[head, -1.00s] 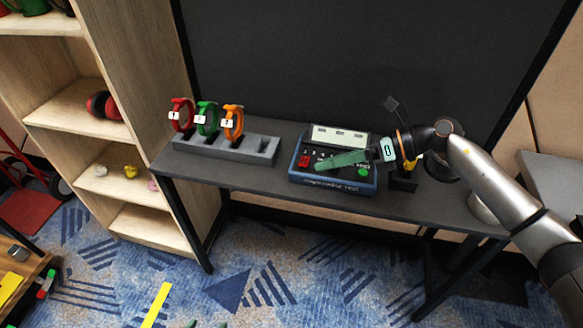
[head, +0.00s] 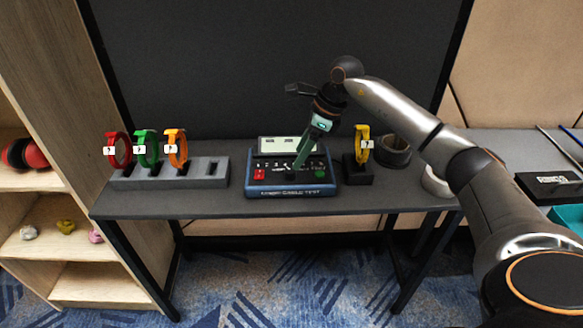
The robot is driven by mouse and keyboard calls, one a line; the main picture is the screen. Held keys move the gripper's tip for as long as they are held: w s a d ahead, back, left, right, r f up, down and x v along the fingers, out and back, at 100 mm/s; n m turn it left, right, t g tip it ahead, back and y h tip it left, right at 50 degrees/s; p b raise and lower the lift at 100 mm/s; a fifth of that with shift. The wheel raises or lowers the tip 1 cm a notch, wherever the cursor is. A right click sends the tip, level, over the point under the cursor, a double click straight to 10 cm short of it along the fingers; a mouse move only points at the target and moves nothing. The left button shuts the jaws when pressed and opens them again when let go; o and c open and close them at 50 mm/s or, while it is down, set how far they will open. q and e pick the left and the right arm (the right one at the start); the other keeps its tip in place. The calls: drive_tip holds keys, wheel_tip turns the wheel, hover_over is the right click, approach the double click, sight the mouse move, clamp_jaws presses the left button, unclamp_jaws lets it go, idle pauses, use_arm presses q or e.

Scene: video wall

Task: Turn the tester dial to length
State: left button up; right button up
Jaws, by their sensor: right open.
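The tester (head: 262,189) is a blue box with a dark top face, a pale display (head: 280,146) at its back, a red button (head: 259,175) on the left and a green button (head: 320,173) on the right. It stands on the dark grey table. My right gripper (head: 297,170) points down at the middle of its top face, with greenish fingers, open. The fingers cover the middle of the face, so I cannot make out the dial or whether they touch it. Small white marks show along the face. My left gripper is not in view.
Left of the tester, a grey rack (head: 220,178) holds red (head: 119,150), green (head: 147,147) and orange (head: 177,148) tagged rings. A yellow ring (head: 361,146) on a dark stand is close on the right, beside a black roll (head: 394,151). A dark panel rises behind.

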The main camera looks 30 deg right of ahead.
sight(290, 170)
drive_tip(key=x, duration=0.5)
drive_tip(key=shift+a+f, duration=0.1)
drive_tip(key=shift+f, duration=0.1)
clamp_jaws()
idle(0.4)
